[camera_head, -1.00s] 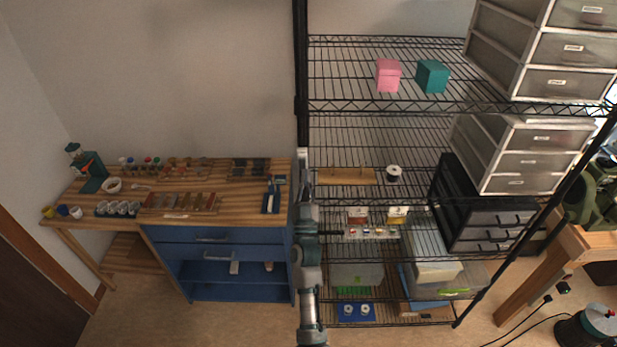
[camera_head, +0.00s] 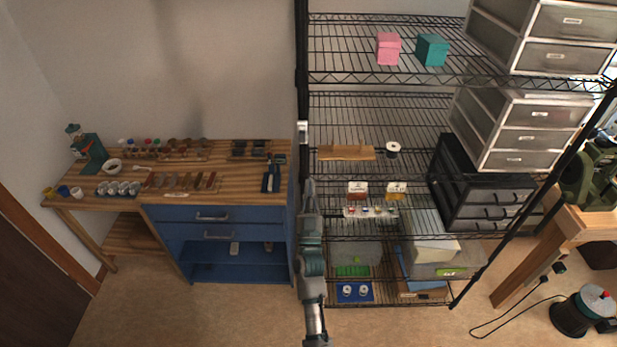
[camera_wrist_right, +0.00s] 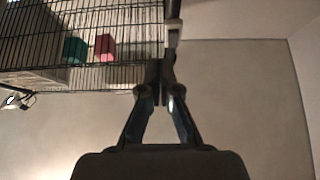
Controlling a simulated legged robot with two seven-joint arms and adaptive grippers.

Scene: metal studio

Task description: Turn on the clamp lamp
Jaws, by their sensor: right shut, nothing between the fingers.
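My right gripper (camera_head: 309,187) is shut and empty, pointing up beside the left post of the wire shelf. In the right wrist view its fingertips (camera_wrist_right: 164,68) meet in front of a post with a small pale fitting (camera_wrist_right: 173,30). The pale fitting also shows on the post in the head view (camera_head: 302,131), above the gripper, apart from it in the picture. A small dark object with a bright spot (camera_wrist_right: 12,101), possibly the clamp lamp, sits at the wrist view's left edge; I cannot tell surely. No lamp is clear in the head view. My left gripper is out of view.
The wire shelf (camera_head: 350,78) holds a pink box (camera_head: 388,48), a teal box (camera_head: 432,49) and grey drawer units (camera_head: 535,130). A blue workbench (camera_head: 215,215) with small items stands left. Bare wall lies above the bench.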

